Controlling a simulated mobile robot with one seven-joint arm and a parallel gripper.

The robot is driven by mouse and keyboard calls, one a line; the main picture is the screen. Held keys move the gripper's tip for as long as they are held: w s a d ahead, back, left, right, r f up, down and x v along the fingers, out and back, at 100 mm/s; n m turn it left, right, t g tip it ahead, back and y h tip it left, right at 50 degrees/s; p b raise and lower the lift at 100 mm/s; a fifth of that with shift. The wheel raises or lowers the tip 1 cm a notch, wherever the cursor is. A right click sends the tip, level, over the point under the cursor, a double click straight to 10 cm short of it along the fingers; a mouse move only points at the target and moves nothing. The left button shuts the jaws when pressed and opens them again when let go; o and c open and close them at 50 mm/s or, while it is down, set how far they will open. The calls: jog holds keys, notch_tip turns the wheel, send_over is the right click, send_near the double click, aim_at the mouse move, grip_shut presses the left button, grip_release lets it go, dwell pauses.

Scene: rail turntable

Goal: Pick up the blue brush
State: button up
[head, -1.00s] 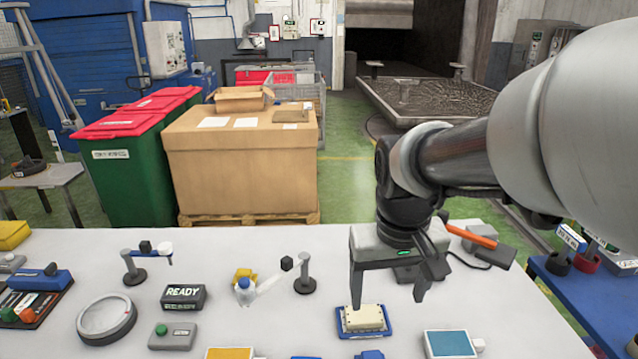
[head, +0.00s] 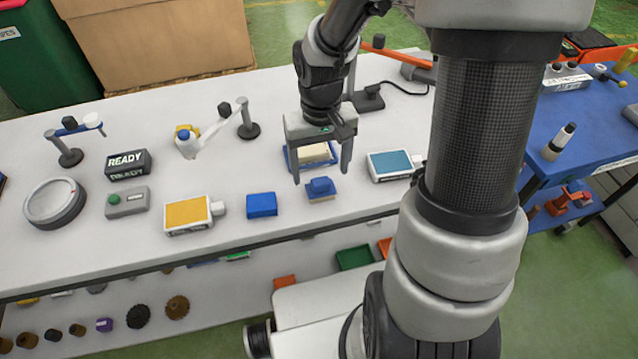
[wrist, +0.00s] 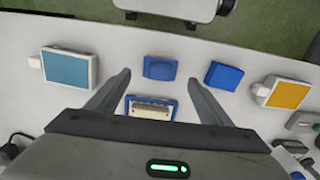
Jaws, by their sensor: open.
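The blue brush (head: 321,189) lies on the white table near its front edge, with a blue top and a tan lower part. It also shows in the wrist view (wrist: 160,68), in line with the gap between the fingertips and just beyond them. My gripper (head: 321,176) is open and empty, pointing down over the table behind the brush. Its fingers also frame the wrist view (wrist: 158,78). How high the fingertips are above the table is hard to tell. Behind the brush, a cream block (head: 313,151) sits on a blue tray (head: 331,162), partly hidden by my gripper.
A plain blue block (head: 262,205) lies left of the brush. A yellow-topped box (head: 188,214) is farther left, and a blue-topped box (head: 390,164) stands to the right. The table's front edge (head: 240,246) is close. A blue side table (head: 590,135) stands at the right.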

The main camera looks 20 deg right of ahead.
aim_at(321, 181)
jog(key=shift+s+f+b, duration=0.1)
jog(key=shift+f+b, duration=0.3)
jog(key=shift+f, duration=2.6)
jog(key=c, duration=1.1)
notch_tip(321, 181, up, 10)
jog(key=shift+r+p, duration=0.1)
jog(key=shift+p, duration=0.75)
jog(key=shift+c, duration=0.2)
jog(key=o, duration=0.5)
jog(key=c, duration=0.4)
jog(key=shift+d, duration=0.1)
